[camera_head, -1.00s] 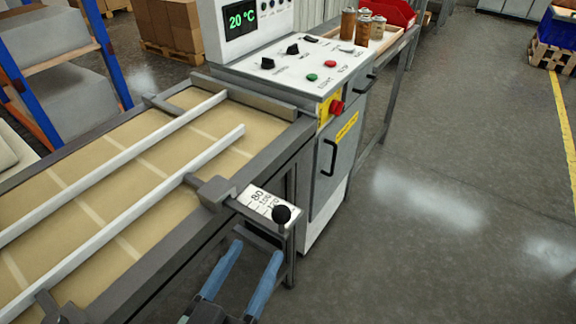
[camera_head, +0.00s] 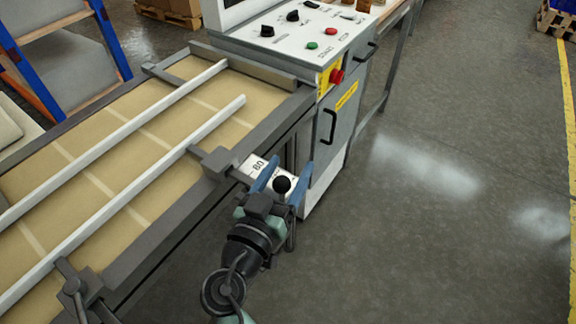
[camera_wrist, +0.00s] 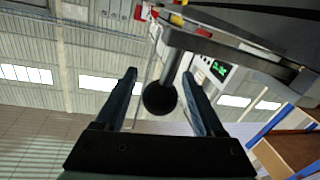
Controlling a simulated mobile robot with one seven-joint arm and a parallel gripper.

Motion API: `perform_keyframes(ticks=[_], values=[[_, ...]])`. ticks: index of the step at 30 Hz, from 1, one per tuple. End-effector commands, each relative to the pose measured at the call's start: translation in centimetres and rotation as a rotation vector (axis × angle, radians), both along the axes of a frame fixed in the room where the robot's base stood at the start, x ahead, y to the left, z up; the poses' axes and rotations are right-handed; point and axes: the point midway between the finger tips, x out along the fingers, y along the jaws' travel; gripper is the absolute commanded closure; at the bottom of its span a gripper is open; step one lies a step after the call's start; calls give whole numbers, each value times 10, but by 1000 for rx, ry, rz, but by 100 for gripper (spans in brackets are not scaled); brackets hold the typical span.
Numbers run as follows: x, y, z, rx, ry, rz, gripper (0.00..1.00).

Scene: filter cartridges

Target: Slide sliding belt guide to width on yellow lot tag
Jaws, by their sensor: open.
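The sliding belt guide is a long pale rail (camera_head: 150,180) lying over the tan belt, with a dark rod passing through a clamp block (camera_head: 217,162) on the frame. Its white scale plate (camera_head: 258,168) shows the number 80; the rest of the scale is covered by my gripper. The black ball knob (camera_head: 282,184) stands at the rod's outer end. My gripper (camera_head: 283,178) is open, its blue fingers on either side of the knob. In the wrist view the knob (camera_wrist: 159,98) hangs between the two fingers, with gaps on both sides. I cannot see the yellow lot tag clearly.
A second pale rail (camera_head: 110,143) runs along the far side of the belt (camera_head: 75,180). The control cabinet (camera_head: 330,130) with a red button (camera_head: 337,76) and black door handle (camera_head: 328,126) stands just beyond the knob. Open floor (camera_head: 430,220) lies to the right.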

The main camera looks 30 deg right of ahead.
Motion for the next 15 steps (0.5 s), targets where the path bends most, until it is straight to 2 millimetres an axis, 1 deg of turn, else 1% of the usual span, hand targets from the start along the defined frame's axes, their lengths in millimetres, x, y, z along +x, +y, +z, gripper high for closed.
perform_keyframes(ticks=[9, 11, 15], values=[[2, -2, 0, 0, 0, 1, 29], [2, -2, 0, 0, 0, 1, 40], [2, -2, 0, 0, 0, 1, 65]])
